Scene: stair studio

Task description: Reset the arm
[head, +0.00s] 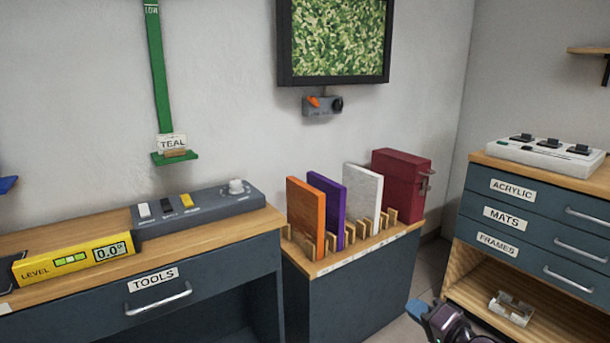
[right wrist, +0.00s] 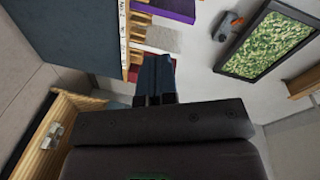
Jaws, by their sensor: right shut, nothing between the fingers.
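My right gripper (head: 432,318) shows at the bottom right of the head view, low over the floor gap between the panel rack and the drawer cabinet. In the right wrist view its blue fingers (right wrist: 154,78) lie together, shut, with nothing between them. It touches no object that I can see. My left gripper is not in view.
The panel rack (head: 340,263) holds orange, purple and white panels and stands beside a red box (head: 400,185). The drawer cabinet (head: 535,215) is at right, with an open shelf below. The tools desk (head: 215,292) with a yellow level (head: 75,258) is at left.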

